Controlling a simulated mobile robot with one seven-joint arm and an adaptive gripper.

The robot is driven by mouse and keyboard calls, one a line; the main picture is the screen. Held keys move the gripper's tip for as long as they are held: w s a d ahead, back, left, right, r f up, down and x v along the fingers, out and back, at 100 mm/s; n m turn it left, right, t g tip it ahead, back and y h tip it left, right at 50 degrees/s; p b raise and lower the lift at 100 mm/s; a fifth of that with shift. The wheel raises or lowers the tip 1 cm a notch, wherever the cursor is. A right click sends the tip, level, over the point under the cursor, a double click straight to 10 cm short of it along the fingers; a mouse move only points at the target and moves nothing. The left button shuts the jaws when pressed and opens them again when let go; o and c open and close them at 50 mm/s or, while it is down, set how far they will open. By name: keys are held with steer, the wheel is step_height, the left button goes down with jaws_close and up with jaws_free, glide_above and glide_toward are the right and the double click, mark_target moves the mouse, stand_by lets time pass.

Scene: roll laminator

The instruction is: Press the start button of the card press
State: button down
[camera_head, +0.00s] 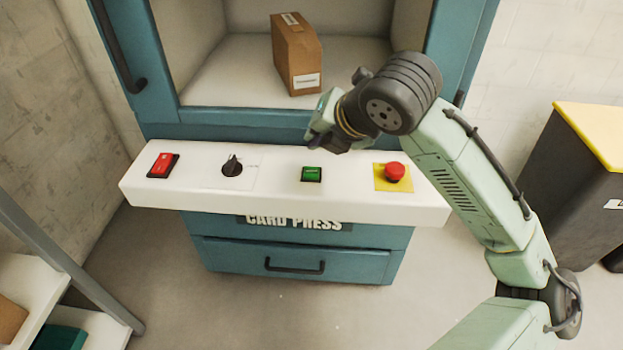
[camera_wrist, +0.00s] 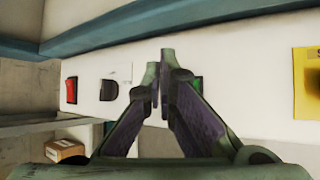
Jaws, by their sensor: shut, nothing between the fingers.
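The card press (camera_head: 293,222) is a blue cabinet with a white control panel (camera_head: 270,205) across its front. A green push button (camera_head: 311,174) sits on the panel, right of the middle. In the wrist view the green button (camera_wrist: 198,86) is partly hidden behind the right finger. My gripper (camera_head: 325,145) is over the panel's back edge, just above the green button in the head view. In the wrist view my gripper (camera_wrist: 160,75) is shut and empty, its tips over the panel between the dark knob and the green button. I cannot tell the exact gap to the panel.
A red rocker switch (camera_head: 163,165), a black rotary knob (camera_head: 232,166) and a red mushroom button (camera_head: 395,171) on a yellow plate share the panel. A cardboard box (camera_head: 297,55) stands in the open bay behind. A dark cabinet with a yellow top (camera_head: 595,130) stands right.

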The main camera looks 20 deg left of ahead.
mark_target(316, 170)
steer(key=shift+f+b, duration=1.2)
steer(key=shift+f, duration=0.85)
steer(key=shift+f+b, duration=0.4)
steer(key=shift+f, duration=0.05)
